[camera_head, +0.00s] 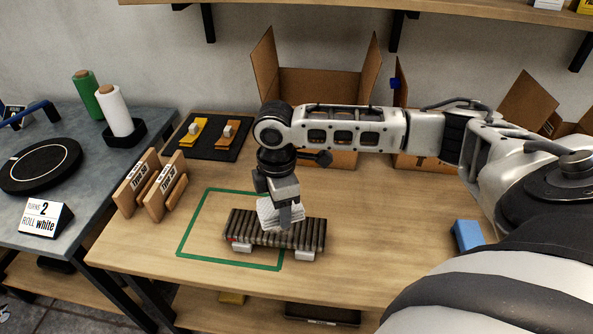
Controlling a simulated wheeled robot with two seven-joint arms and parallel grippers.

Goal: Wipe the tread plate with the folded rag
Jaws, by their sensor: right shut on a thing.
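The tread plate (310,236) is a ribbed brown-grey slab on two pale feet. It lies on the wooden table, partly over a green outlined rectangle. My right gripper (283,213) points down at the plate and is shut on the folded rag (266,211), a white layered cloth. The rag is over the top of the plate's middle; I cannot tell whether it touches the ribs. A small red spot shows at the plate's left end. The rag and gripper hide part of the plate. My left gripper is not in view.
Wooden upright holders (140,186) stand left of the green outline (197,212). A black mat (215,150) with two yellow-brown tools and open cardboard boxes (330,86) are behind. A blue block (467,235) lies at right. The table between plate and block is clear.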

